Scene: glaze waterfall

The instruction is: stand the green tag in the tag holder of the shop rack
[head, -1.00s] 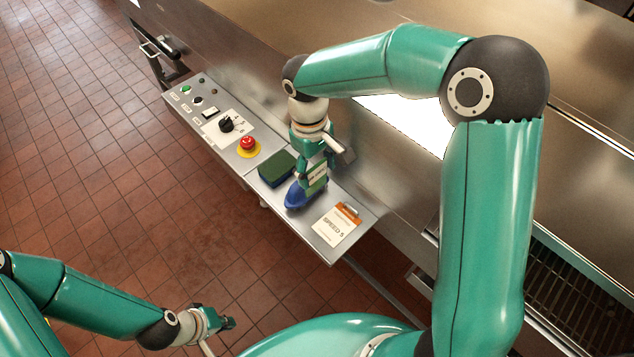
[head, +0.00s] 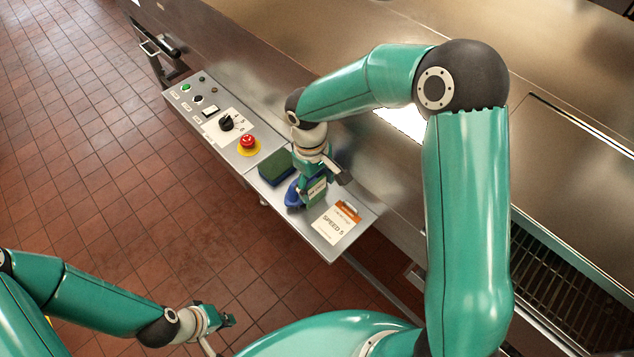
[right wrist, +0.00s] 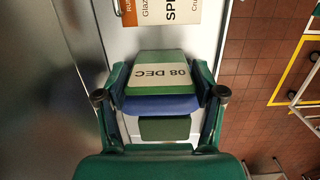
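The green tag (right wrist: 157,63) carries a white label reading "08 DEC". In the head view the tag (head: 317,188) shows over the front plate of the console, by a blue piece (head: 293,191). I cannot make out the tag holder or shop rack.
A green-topped blue block (head: 275,167) lies left of the tag. A red emergency button (head: 248,142) and a black knob (head: 226,123) stand further left on the console. Steel casing (head: 245,83) rises behind.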

